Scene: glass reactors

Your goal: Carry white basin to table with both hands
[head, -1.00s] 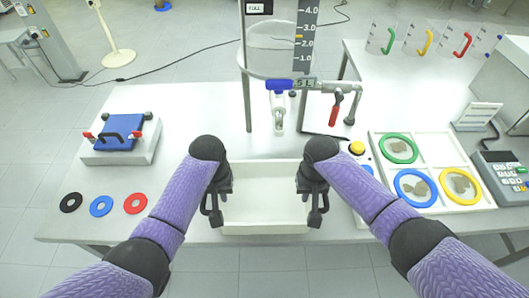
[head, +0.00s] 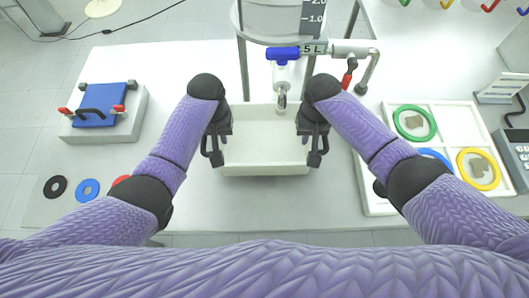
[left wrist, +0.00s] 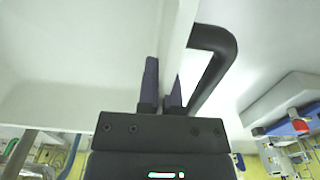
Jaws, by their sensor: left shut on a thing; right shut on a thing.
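The white basin (head: 265,150) is an empty rectangular tub in the middle of the head view, level, over the front part of the white table (head: 330,205). Whether it touches the tabletop I cannot tell. My left gripper (head: 215,152) is shut on its left side and my right gripper (head: 315,152) on its right side. In the left wrist view the basin's wall (left wrist: 178,40) runs between my left fingers (left wrist: 160,92), with a black curved handle (left wrist: 215,55) beside it. The right fingertips are partly hidden by the gripper body.
A reactor tap with a blue handle (head: 283,54) hangs just behind the basin. A blue-topped device (head: 102,106) stands left, with coloured rings (head: 88,190) in front. A white divided tray (head: 373,204) with coloured rings lies right. Bare tabletop lies on both sides of the basin.

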